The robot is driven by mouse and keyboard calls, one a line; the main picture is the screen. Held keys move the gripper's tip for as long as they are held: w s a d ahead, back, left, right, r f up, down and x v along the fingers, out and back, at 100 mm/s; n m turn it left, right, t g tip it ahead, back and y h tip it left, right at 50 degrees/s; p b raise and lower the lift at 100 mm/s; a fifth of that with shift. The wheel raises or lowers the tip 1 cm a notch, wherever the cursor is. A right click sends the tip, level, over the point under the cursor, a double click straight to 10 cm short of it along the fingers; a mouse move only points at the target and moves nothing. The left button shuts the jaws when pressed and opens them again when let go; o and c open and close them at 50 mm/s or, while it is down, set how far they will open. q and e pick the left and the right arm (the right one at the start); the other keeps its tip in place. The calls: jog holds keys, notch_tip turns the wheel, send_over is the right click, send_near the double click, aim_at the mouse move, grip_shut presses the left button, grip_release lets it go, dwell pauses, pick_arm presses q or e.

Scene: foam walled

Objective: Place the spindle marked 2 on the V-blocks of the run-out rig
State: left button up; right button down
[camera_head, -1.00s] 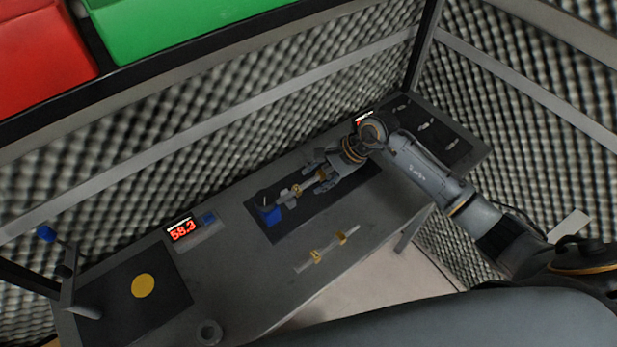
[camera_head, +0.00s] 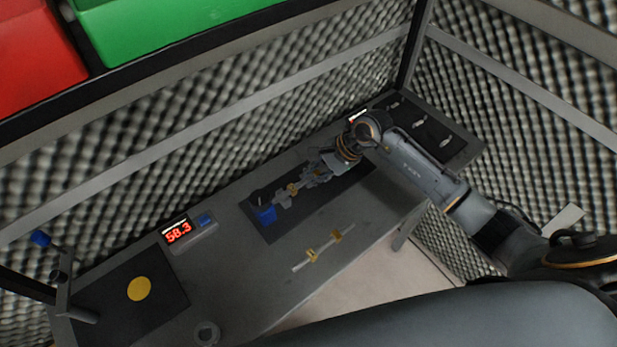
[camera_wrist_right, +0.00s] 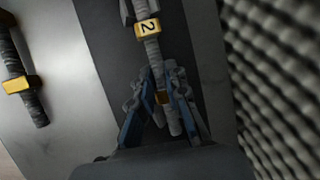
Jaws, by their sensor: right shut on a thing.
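The spindle marked 2 is a grey rod with gold collars; its numbered collar (camera_wrist_right: 148,29) faces the camera in the right wrist view. In the head view a gold collar (camera_head: 292,189) shows just ahead of my right gripper (camera_head: 308,179). The spindle lies along the dark plate (camera_head: 290,218), towards a blue block (camera_head: 266,214) at the plate's left end. I cannot make out the V-blocks or whether the spindle touches them. My left gripper is out of view.
Another rod with two gold collars (camera_head: 312,255) lies near the bench's front edge. A display reading 58.3 (camera_head: 178,232) stands left of the plate. A dark mat with a yellow disc (camera_head: 139,288) is far left. A foam wall (camera_head: 235,130) runs close behind the bench.

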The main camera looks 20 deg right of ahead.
aim_at(312, 178)
notch_tip(312, 178, up, 9)
jog(key=b, duration=0.3)
jog(key=shift+w+f, duration=0.1)
jog(key=shift+f, duration=0.05)
jog(key=shift+b, duration=0.4)
jog(key=shift+g+h, duration=0.4)
jog(key=shift+g, duration=0.3)
jog(key=shift+w+f+b, duration=0.1)
jog(key=shift+f+b, duration=2.6)
jog(key=shift+f, duration=1.05)
jog(key=shift+f+b, duration=0.55)
jog(key=shift+b, duration=0.05)
jog(key=c, duration=1.8)
grip_release()
jog(key=o, duration=0.5)
jog(key=shift+o, duration=0.2)
